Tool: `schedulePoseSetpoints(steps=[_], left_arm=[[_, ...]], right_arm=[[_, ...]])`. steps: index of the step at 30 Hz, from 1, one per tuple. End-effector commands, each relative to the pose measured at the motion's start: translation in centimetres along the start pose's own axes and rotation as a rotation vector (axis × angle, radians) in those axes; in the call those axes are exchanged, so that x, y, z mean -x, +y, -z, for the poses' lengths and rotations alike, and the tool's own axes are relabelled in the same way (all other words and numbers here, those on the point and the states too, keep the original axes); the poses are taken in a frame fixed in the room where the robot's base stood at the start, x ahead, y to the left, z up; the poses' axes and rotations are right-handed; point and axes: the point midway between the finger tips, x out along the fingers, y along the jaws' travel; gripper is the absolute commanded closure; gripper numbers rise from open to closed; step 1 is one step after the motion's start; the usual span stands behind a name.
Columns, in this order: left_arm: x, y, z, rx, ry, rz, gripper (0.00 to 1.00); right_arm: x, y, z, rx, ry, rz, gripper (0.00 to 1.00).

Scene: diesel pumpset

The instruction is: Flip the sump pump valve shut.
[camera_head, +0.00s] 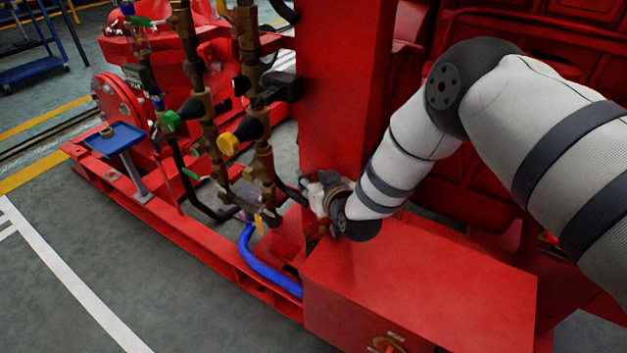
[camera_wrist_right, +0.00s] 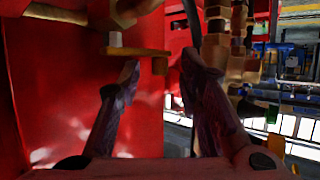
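In the right wrist view, a flat yellow-brass lever (camera_wrist_right: 135,52) hangs from a brass fitting at the top, in front of a red panel. Its blunt end lies between the tips of my right gripper (camera_wrist_right: 160,65), nearer the left finger. The two dark fingers are spread with a clear gap, and I see no grip on the lever. In the head view my right gripper (camera_head: 318,194) is beside the red column, its fingers mostly hidden. A small yellow handle (camera_head: 259,223) shows low on the pipework; I cannot tell if it is the same lever. My left gripper is not in view.
Brass pipes with a green knob (camera_head: 172,121) and a yellow knob (camera_head: 229,143) stand left of my right gripper. The red column (camera_head: 338,80) is just behind it. A red box (camera_head: 420,280) lies below my right arm. A blue hose (camera_head: 262,268) curves along the skid.

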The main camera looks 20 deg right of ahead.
Motion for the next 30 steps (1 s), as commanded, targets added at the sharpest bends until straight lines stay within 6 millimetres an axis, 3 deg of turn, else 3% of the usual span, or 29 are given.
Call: schedulePoseSetpoints(steps=[1,5,27,28,30], left_arm=[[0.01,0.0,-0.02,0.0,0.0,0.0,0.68],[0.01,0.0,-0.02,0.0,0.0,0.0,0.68],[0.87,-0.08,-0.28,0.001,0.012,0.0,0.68],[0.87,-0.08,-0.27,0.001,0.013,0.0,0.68],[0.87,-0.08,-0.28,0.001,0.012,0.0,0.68]], right_arm=[[0.02,0.0,0.01,0.0,0.0,0.0,0.72],[0.03,0.0,0.0,0.0,0.0,0.0,1.0],[-0.41,0.26,0.17,-0.056,0.0,-0.134,1.0],[-0.41,0.26,0.17,-0.056,0.0,-0.134,0.8],[-0.41,0.27,0.17,-0.056,0.001,-0.134,0.67]])
